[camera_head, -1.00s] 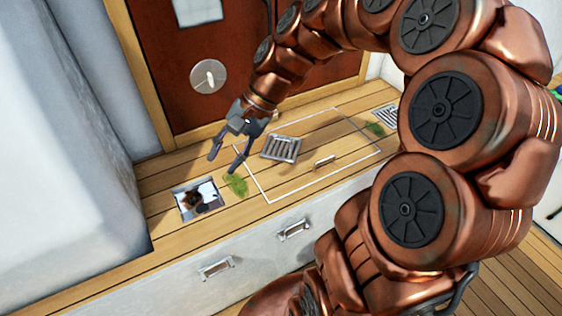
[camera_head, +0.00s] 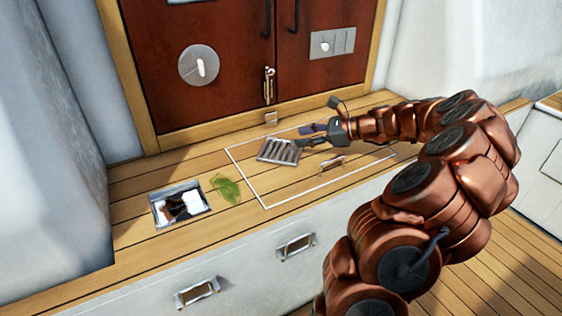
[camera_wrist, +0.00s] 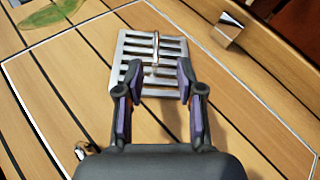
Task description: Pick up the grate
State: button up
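The grate (camera_head: 279,151), a slatted metal square, lies on the wooden deck within a white outlined rectangle. In the wrist view the grate (camera_wrist: 152,58) is straight ahead, with a raised thin bar near its middle. My gripper (camera_head: 306,135) is at the grate's right side, low over the deck. In the wrist view my gripper (camera_wrist: 157,75) is open, its two purple-padded fingers apart on either side of the grate's near middle part. I cannot tell whether the fingers touch it.
A square opening (camera_head: 180,205) in the deck at left holds dark and white matter. A green leaf (camera_head: 226,188) lies between it and the grate. A hatch handle (camera_head: 332,161) sits below my gripper. Red-brown doors (camera_head: 225,70) stand behind; drawer handles (camera_head: 296,246) are on the front.

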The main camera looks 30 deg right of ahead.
aim_at(272, 140)
jog(key=shift+w+d+f, duration=0.1)
jog(key=shift+d+f, duration=0.05)
jog(key=shift+f, duration=0.15)
jog(key=shift+b+x, duration=0.45)
jog(key=shift+x, duration=0.4)
jog(key=shift+a+r+b+x, duration=0.15)
jog(key=shift+b+x, duration=0.45)
jog(key=shift+x, duration=0.35)
jog(key=shift+a+r+b+x, duration=0.15)
jog(key=shift+b+x, duration=0.4)
jog(key=shift+x, duration=0.4)
jog(key=shift+a+b+x, duration=0.15)
jog(key=shift+b+x, duration=0.45)
jog(key=shift+x, duration=0.35)
jog(key=shift+r, duration=0.1)
jog(key=shift+c, duration=0.4)
grip_shut()
